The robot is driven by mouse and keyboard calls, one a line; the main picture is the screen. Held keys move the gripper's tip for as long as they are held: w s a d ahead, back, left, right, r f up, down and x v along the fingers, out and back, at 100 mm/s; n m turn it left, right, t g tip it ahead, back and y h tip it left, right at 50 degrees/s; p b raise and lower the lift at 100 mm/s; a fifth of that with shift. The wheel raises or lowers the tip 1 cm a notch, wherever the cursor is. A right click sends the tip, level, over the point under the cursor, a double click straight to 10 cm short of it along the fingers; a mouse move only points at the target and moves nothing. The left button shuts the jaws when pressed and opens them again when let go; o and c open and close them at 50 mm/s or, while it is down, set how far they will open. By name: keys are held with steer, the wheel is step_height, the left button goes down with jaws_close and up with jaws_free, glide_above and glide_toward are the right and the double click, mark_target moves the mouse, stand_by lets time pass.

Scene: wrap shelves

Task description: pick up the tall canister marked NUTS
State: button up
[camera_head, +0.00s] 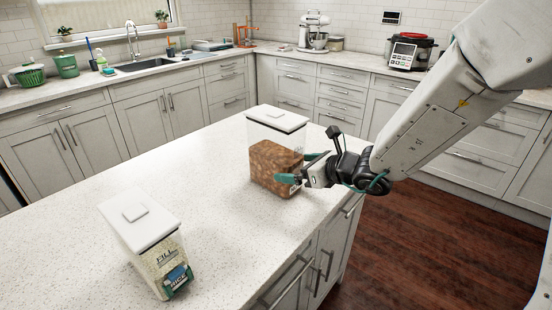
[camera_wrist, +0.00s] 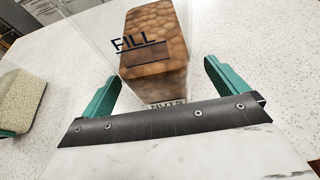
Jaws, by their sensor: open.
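The tall clear canister with a white lid (camera_head: 276,160) stands upright on the island, its lower part full of brown nuts. In the wrist view the canister (camera_wrist: 154,45) shows "FILL" lettering and a label low down that is partly cut off by my gripper. My gripper (camera_head: 288,167) is at the canister's right side in the head view, its teal fingers open. In the wrist view the fingers of my gripper (camera_wrist: 165,88) stand apart, one on each side of the canister's near face. Whether they touch it I cannot tell.
A second canister (camera_head: 150,247), with a white lid and pale grain, stands at the island's front left; it also shows in the wrist view (camera_wrist: 20,102). The island top (camera_head: 215,200) between the canisters is clear. Back counters hold a sink, a mixer and a cooker (camera_head: 410,50).

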steer(key=x, duration=0.4)
steer(key=shift+s+a+f, duration=0.1)
steer(key=shift+s+f, duration=0.05)
steer(key=c, duration=1.7)
steer(key=shift+c, duration=0.2)
